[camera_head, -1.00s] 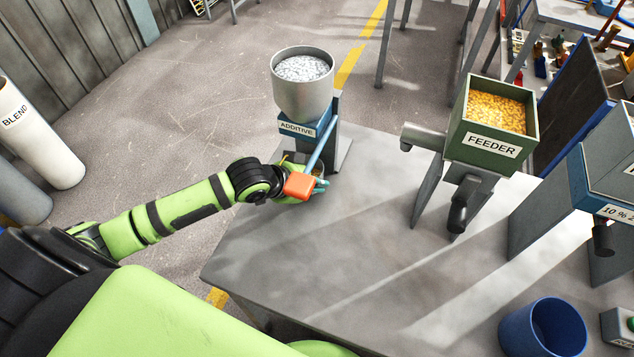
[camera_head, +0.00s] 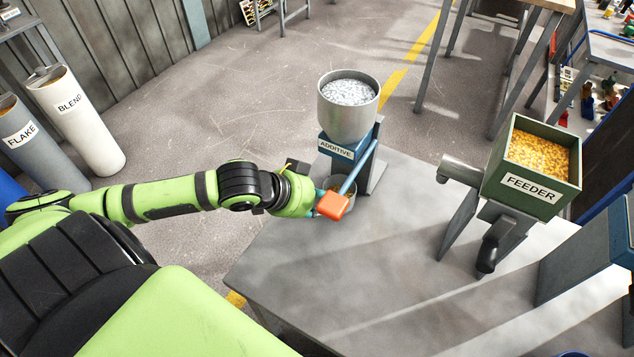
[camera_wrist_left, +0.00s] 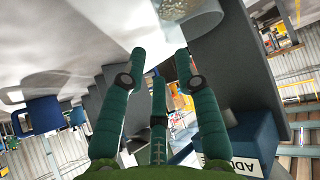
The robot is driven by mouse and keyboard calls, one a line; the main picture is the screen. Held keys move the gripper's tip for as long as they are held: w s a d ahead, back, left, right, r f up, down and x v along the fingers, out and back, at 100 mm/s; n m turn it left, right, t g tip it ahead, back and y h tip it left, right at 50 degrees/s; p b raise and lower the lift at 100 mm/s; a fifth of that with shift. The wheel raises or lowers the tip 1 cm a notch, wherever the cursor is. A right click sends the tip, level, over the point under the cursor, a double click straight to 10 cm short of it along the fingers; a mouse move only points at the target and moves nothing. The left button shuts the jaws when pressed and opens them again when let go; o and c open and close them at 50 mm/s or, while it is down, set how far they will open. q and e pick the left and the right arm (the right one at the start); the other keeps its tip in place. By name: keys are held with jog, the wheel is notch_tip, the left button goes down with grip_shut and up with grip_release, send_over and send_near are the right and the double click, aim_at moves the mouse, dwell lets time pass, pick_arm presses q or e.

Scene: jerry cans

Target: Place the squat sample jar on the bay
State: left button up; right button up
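A squat clear jar with pale granules shows at the top edge of the left wrist view (camera_wrist_left: 196,18), cut off by the frame. In the head view a round container (camera_head: 352,200), which looks like this jar, stands below the additive dispenser (camera_head: 350,120), partly hidden by an orange paddle (camera_head: 333,205) on a blue lever. My left gripper (camera_head: 318,202) is just left of the paddle. In the left wrist view its teal fingers (camera_wrist_left: 160,56) are spread with nothing between them, and the jar lies beyond their tips. A bay cannot be told apart clearly. My right gripper is out of view.
The green feeder (camera_head: 532,165) with yellow granules stands right on the grey table (camera_head: 390,270). The table's middle is clear. Blend (camera_head: 85,125) and flake (camera_head: 32,145) cylinders stand on the floor at far left.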

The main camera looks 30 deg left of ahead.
pick_arm(q)
jog(key=shift+v, duration=1.25)
